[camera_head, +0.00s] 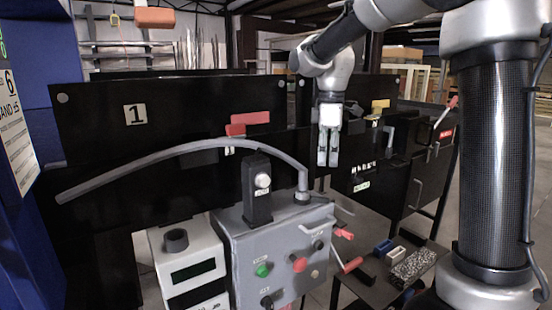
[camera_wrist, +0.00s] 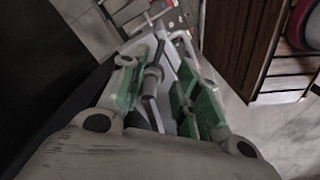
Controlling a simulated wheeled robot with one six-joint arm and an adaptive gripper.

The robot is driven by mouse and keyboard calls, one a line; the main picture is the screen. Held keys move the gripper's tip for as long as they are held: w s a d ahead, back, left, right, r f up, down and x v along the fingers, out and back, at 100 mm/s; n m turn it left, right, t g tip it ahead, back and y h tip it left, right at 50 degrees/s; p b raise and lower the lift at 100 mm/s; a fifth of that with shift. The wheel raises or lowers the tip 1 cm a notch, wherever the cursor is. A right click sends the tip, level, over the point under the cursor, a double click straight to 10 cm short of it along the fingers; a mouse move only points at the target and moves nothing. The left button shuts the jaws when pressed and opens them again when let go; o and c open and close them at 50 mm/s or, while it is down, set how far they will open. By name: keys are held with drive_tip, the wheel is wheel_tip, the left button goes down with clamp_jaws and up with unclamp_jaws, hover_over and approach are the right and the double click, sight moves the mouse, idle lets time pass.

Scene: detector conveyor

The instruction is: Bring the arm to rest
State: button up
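My gripper (camera_head: 328,162) hangs fingers down in the head view, in front of the dark panels and to the right of the grey control box (camera_head: 285,245). My arm reaches in from the top right and bends down to it. In the wrist view my gripper (camera_wrist: 165,75) shows two fingers with green pads, a gap between them. Grey parts show through that gap; I cannot tell exactly what they are. I see nothing held between the fingers in the head view.
A long curved grey bar (camera_head: 180,150) rises from the box, left of my gripper. A white device (camera_head: 188,265) stands at front left. A low dark table (camera_head: 375,290) at right carries small blocks. A dark panel marked 1 (camera_head: 200,110) stands behind.

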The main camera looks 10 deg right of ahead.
drive_tip(key=s+d+m+t, duration=0.1)
drive_tip(key=s+d+m, duration=0.2)
drive_tip(key=s, duration=0.5)
drive_tip(key=s+d+m+t, duration=0.2)
drive_tip(key=s+m, duration=0.4)
drive_tip(key=s, duration=0.3)
drive_tip(key=s+d+f+m+t, duration=0.1)
drive_tip(key=s+d+m, duration=0.3)
drive_tip(key=s, duration=0.4)
drive_tip(key=shift+s+m, duration=0.3)
drive_tip(key=shift+s, duration=0.1)
drive_tip(key=shift+f, duration=0.1)
